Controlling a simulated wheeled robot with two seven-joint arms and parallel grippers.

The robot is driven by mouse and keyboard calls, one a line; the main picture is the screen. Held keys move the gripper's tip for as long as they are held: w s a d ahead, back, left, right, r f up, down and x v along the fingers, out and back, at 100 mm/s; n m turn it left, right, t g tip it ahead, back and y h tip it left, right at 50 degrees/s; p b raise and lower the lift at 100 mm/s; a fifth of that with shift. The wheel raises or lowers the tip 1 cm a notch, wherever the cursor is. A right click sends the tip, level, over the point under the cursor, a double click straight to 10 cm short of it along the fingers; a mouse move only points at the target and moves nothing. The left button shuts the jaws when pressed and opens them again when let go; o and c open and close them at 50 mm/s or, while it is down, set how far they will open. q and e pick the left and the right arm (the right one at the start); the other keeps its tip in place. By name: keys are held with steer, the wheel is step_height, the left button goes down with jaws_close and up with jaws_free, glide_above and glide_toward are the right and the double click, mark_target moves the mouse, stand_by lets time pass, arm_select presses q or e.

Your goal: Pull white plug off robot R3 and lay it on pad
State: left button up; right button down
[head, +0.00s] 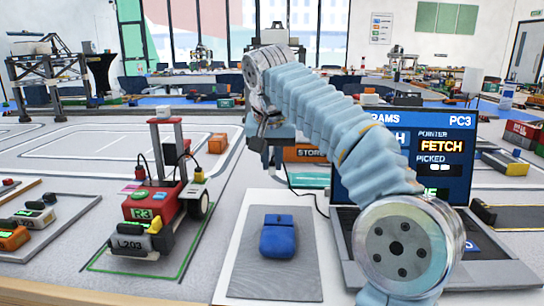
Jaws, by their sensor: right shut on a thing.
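Robot R3 (150,212) is a small red cart with a green R3 label and a red-and-grey post. It stands left of centre inside a green outline. Dark cables run down to connectors on its top. I cannot clearly make out a white plug on it. A grey pad (250,278) lies at the front centre with a blue object (278,238) on it. My right gripper (271,158) points down above and behind the pad, right of R3 and apart from it. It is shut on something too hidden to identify. My left gripper is out of view.
A laptop (440,240) stands at right, its screen reading FETCH, partly behind my right arm. A thin dark cable (300,190) runs behind the pad. An orange STORE bin (303,153) is behind the gripper. Small carts (35,216) sit on a tray at left.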

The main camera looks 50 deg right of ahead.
steer(key=f+b, duration=0.2)
steer(key=shift+s+a+f, duration=0.1)
steer(key=shift+a+f, duration=0.1)
steer(key=shift+f, duration=0.15)
steer(key=shift+s+a+f+b, duration=0.1)
steer(key=shift+a+f+b, duration=0.1)
steer(key=shift+f+b, duration=0.65)
steer(key=shift+f, duration=0.3)
steer(key=c, duration=1)
jaws_free()
